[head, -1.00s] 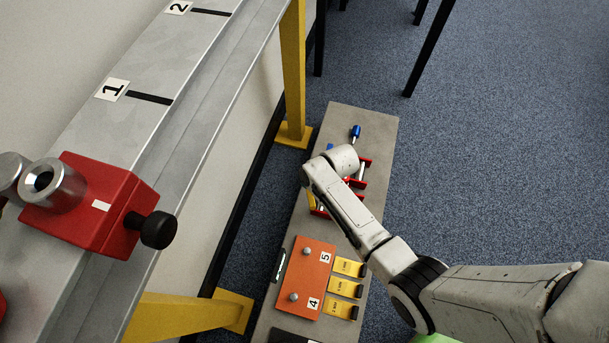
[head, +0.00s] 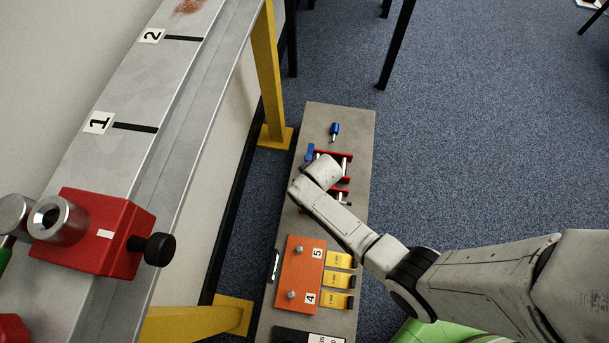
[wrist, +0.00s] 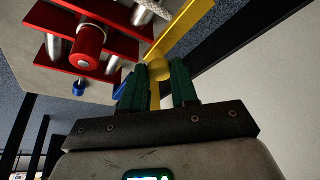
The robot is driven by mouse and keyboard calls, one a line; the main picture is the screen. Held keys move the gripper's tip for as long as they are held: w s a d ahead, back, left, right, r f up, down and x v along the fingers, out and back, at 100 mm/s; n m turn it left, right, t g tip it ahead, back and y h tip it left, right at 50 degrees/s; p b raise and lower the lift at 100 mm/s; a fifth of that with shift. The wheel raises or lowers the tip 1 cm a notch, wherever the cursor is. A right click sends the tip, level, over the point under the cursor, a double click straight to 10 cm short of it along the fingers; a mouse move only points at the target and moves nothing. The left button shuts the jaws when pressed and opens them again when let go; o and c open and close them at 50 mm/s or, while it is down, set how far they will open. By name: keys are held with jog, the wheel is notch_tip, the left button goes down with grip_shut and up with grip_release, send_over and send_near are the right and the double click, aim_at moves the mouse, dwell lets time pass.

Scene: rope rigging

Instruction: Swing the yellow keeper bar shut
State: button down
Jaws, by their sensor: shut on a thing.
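The yellow keeper bar (wrist: 184,28) shows in the wrist view as a flat strip running up and to the right from a round yellow knob (wrist: 158,70). My gripper (wrist: 157,88), with two dark green fingers, is shut on the knob of this bar. The bar lies beside a red frame (wrist: 85,40) with metal rollers, and a piece of rope (wrist: 152,7) crosses near it at the top. In the head view my arm hides the gripper and the bar; part of the red frame (head: 337,156) shows beside it on the grey board.
The grey board (head: 350,118) also holds a blue-handled tool (head: 335,130), an orange plate (head: 299,270) and yellow tags (head: 338,281). A metal beam with a red block (head: 95,232) and yellow post (head: 266,70) stands left.

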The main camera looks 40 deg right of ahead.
jog(key=c, duration=0.9)
grip_release()
jog(key=shift+o, duration=0.2)
jog(key=shift+s+r, duration=0.1)
jog(key=p+v, duration=0.5)
jog(key=v, duration=0.5)
jog(key=shift+r, duration=0.3)
jog(key=shift+s, duration=0.1)
